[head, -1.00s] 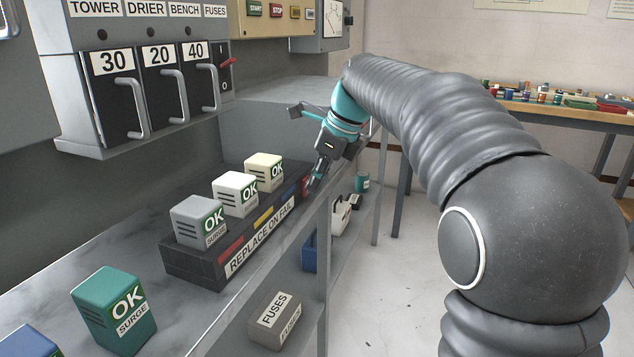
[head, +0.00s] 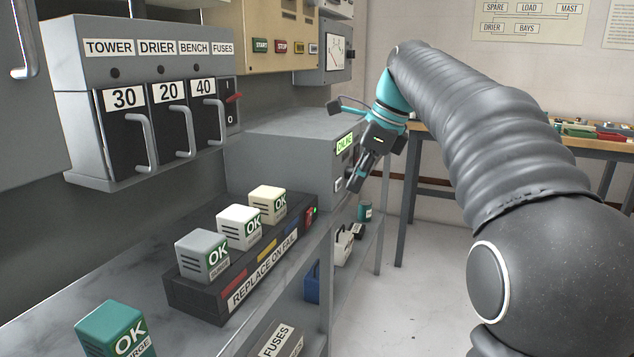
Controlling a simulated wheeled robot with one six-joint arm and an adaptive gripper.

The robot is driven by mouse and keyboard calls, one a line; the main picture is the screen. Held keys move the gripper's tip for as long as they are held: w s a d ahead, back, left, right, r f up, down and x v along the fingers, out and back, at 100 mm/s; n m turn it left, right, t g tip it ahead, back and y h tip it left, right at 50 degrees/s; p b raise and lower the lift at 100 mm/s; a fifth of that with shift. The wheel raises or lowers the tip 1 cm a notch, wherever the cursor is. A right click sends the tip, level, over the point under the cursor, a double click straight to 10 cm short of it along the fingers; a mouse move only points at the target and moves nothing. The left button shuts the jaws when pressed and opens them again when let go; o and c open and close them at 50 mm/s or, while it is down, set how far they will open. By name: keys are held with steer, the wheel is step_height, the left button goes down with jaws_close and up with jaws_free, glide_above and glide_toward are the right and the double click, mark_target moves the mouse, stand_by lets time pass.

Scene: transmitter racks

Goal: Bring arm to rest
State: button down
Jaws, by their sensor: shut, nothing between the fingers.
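My arm (head: 480,130) reaches from the lower right up toward the back of the shelf unit in the head view. My gripper (head: 357,184) is shut and empty. Its fingers point down and a little left, in front of the right end of a grey box (head: 290,150) with a lit green display. I cannot tell how close the fingers are to the box. The gripper overlaps no module in the picture.
A black base (head: 195,295) labelled REPLACE ON FAIL carries grey, white and cream OK modules. A green SURGE module (head: 115,332) stands nearer on the counter. Fuse panel (head: 165,130) hangs at left. A bench (head: 450,140) stands behind my arm; the floor (head: 430,270) is clear.

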step_height(320, 180, down, 10)
steer(key=s+d+n+h, duration=0.2)
steer(key=d+n, duration=0.1)
steer(key=n, duration=0.8)
steer(key=s+f+n+t+h, duration=0.1)
steer(key=s+f+n, duration=0.4)
steer(key=s, duration=0.8)
steer(key=s+f+n+t, duration=0.2)
steer(key=s+f+n, duration=0.3)
steer(key=s, duration=0.8)
steer(key=shift+d+f+h, duration=0.35)
steer(key=shift+h, duration=0.05)
